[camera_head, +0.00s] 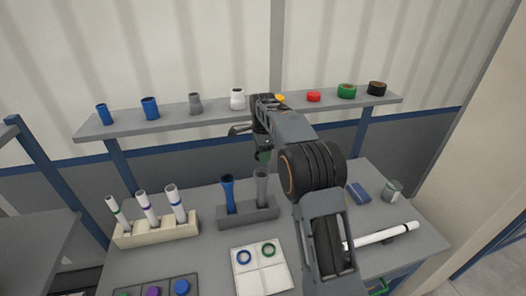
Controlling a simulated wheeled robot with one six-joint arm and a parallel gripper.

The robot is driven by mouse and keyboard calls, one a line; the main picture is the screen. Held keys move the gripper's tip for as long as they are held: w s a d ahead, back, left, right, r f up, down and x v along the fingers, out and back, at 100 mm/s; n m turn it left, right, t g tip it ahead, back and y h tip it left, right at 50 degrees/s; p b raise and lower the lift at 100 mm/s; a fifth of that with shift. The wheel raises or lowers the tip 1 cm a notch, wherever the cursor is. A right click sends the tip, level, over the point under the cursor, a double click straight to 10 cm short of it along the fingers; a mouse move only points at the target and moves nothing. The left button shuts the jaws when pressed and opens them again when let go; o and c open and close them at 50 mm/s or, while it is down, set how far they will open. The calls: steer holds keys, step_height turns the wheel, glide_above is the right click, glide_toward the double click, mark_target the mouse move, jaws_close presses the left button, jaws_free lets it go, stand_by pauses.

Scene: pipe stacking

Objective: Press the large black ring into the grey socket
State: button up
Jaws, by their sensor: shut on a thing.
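My gripper (262,148) points down in front of the shelf, above the grey pipe (262,188) with a wider top, which looks like the grey socket. This pipe stands upright in the dark grey block (247,217). My gripper is shut on a small dark thing, too small and shaded to make out clearly; it may be the black ring. A gap shows between the fingertips and the pipe's top. No other loose large black ring shows on the table. My arm hides part of the table on the right.
A blue pipe (228,193) stands beside the grey one. A cream rack (157,232) holds white pipes at left. The shelf (225,120) behind carries several fittings and tape rolls.

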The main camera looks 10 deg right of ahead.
steer(key=shift+f+b, duration=1.65)
steer(key=shift+f, duration=0.3)
steer(key=shift+f+b, duration=0.45)
steer(key=shift+f, duration=0.8)
steer(key=shift+a, duration=0.1)
steer(key=shift+f+p, duration=0.2)
steer(key=shift+p, duration=0.3)
steer(key=o, duration=1.3)
steer(key=shift+r+p, duration=3.15)
steer(key=shift+r, duration=0.35)
